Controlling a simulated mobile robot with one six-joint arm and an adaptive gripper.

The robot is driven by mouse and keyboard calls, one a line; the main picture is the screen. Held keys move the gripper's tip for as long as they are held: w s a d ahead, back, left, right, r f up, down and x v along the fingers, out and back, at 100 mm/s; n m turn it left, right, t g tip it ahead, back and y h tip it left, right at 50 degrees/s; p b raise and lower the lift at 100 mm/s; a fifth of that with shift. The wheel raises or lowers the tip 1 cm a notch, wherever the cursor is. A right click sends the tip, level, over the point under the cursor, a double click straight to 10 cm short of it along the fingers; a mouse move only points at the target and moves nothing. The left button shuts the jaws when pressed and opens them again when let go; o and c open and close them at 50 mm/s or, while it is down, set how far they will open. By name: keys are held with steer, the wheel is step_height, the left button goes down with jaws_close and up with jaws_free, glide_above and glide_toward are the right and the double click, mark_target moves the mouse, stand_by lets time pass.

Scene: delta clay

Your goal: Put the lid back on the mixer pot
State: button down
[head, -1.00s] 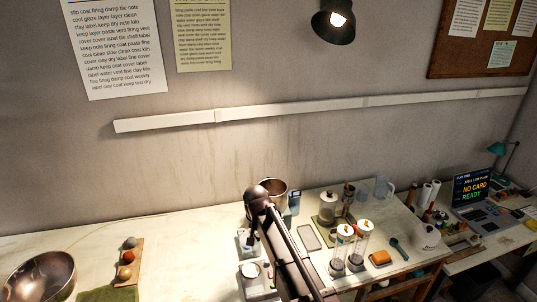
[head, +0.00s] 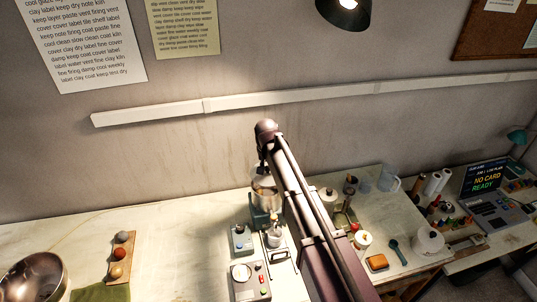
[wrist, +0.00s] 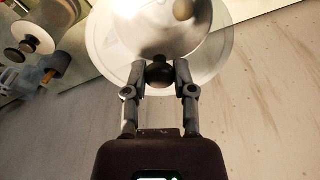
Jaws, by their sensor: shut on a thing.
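My gripper (wrist: 158,76) is shut on the dark knob of the clear, round lid (wrist: 103,52) in the wrist view. The mixer pot (wrist: 150,32) shows as a shiny metal bowl behind the lid there. In the head view my gripper (head: 262,168) is above the steel mixer pot (head: 264,200), which stands on a green base (head: 263,222). The lid is hard to make out at the pot's top in the head view. I cannot tell whether the lid touches the pot's rim.
A grey box with a dial (head: 248,282) and a small scale-like unit (head: 240,240) stand in front of the pot. Lidded jars (head: 362,240) and an orange block (head: 377,262) lie right of my arm. The table left of the pot is mostly clear; the wall is behind.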

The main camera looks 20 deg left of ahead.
mark_target(267, 172)
steer(key=shift+w+a+r, duration=0.1)
steer(key=shift+w+a, duration=0.1)
steer(key=shift+w, duration=0.3)
steer(key=shift+s+r, duration=0.15)
steer(key=shift+s, duration=0.05)
steer(key=shift+w, duration=0.1)
steer(key=shift+f, duration=0.3)
step_height(267, 172, down, 3)
steer(key=b, duration=0.3)
steer(key=shift+f+b, duration=0.1)
steer(key=shift+b, duration=0.2)
steer(key=shift+f+b, duration=1.35)
steer(key=shift+f, duration=0.2)
stand_by(1.1)
stand_by(0.3)
